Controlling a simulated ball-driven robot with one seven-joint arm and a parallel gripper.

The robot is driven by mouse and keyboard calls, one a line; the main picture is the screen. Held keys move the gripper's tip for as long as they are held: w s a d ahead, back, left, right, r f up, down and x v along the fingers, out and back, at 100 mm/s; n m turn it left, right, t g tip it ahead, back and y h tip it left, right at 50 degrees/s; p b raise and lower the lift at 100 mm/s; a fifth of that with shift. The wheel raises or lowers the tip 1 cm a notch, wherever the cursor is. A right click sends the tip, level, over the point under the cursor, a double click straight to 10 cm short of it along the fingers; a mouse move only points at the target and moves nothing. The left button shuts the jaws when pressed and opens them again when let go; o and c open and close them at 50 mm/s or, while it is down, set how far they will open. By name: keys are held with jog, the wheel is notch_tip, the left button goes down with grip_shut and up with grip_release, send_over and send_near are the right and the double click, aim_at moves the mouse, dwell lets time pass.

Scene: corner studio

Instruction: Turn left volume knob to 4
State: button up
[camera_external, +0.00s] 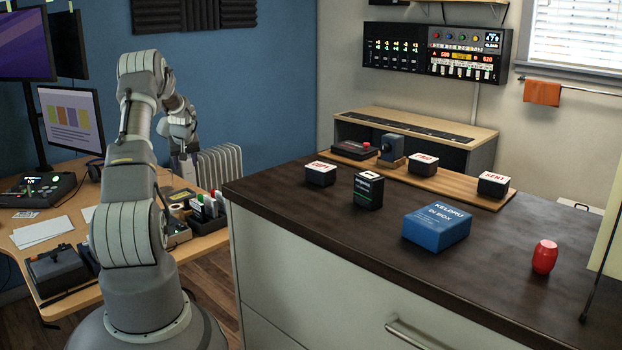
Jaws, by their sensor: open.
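My gripper (186,172) points down above the back of the wooden desk, in front of the white radiator; it is open, small in view, and I see nothing between its fingers. No left volume knob can be clearly told. A dark console (36,192) with a green light lies on the desk at the far left, well left of my gripper. A wall panel (437,53) with lit displays and small coloured round controls hangs at the upper right, far from my gripper. No control setting is readable.
A black organiser (205,214) with pens and a tape roll sits below my gripper. Monitors (70,118) stand at the left. The dark counter (310,215) at the right holds a blue box (436,228), a red barrel-shaped object (544,257) and small black boxes.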

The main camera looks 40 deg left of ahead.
jog(key=s+a+f+b, duration=0.1)
jog(key=s+a+f, duration=0.1)
jog(key=f, duration=0.3)
jog(key=s+a+f+n, duration=0.1)
jog(key=s+a+f, duration=0.1)
jog(key=f, duration=0.4)
jog(key=s+a+f+n+g+b, duration=0.1)
jog(key=s+a+f, duration=0.1)
jog(key=f, duration=0.4)
jog(key=shift+s+a+f+h+b, duration=0.1)
jog(key=shift+s+a+h+b, duration=0.1)
jog(key=shift+s, duration=0.2)
jog(key=shift+s+a+h+b, duration=0.1)
jog(key=shift+s+h+b, duration=0.1)
jog(key=shift+s, duration=0.2)
jog(key=shift+d, duration=0.1)
jog(key=shift+c, duration=0.3)
grip_shut()
